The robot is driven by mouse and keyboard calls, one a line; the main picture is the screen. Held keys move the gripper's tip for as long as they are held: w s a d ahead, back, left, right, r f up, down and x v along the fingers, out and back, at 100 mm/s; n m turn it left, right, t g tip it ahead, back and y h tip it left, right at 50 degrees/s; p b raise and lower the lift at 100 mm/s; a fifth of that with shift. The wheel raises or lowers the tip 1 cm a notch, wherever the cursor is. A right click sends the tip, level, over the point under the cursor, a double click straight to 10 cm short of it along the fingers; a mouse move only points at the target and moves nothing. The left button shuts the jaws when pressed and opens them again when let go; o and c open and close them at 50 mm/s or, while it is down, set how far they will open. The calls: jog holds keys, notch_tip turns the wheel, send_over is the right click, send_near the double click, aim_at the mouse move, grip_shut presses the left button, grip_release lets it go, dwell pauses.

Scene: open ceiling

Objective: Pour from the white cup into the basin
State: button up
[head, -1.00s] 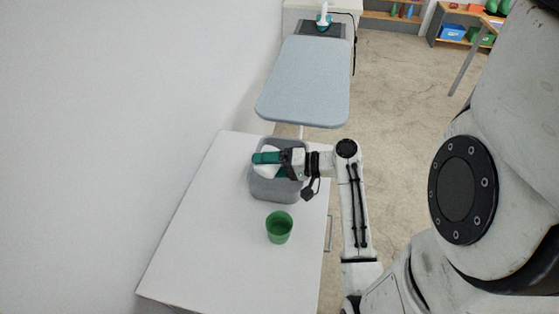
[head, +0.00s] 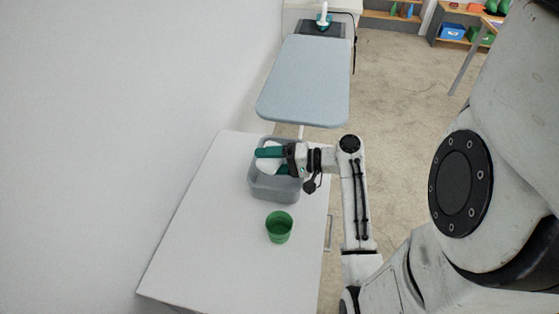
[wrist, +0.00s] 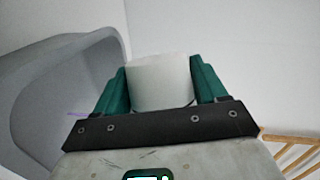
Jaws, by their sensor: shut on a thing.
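The white cup (head: 267,162) is held between the green fingers of my gripper (head: 271,160), over the grey basin (head: 274,190) in the head view. In the wrist view the cup (wrist: 160,82) sits between both fingers, its side facing the camera. The basin (wrist: 62,88) fills the left of that view, its wall appearing tilted. My gripper is shut on the cup. The cup's contents, and whether anything is flowing, cannot be seen.
A green cup (head: 279,227) stands on the white counter (head: 225,240), in front of the basin. A blue-grey ironing board (head: 305,80) lies beyond the counter, with an iron (head: 324,18) further back. A wall borders the left. The front of the counter is clear.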

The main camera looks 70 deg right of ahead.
jog(key=shift+d+r, duration=0.1)
jog(key=shift+d+f+m+t+y+p, duration=0.2)
jog(key=shift+m+p, duration=0.1)
jog(key=shift+m, duration=0.15)
jog(key=shift+d+f+m+t+y+p, duration=0.15)
jog(key=shift+m+t+y+p, duration=0.1)
jog(key=shift+m, duration=0.2)
dwell(0.8)
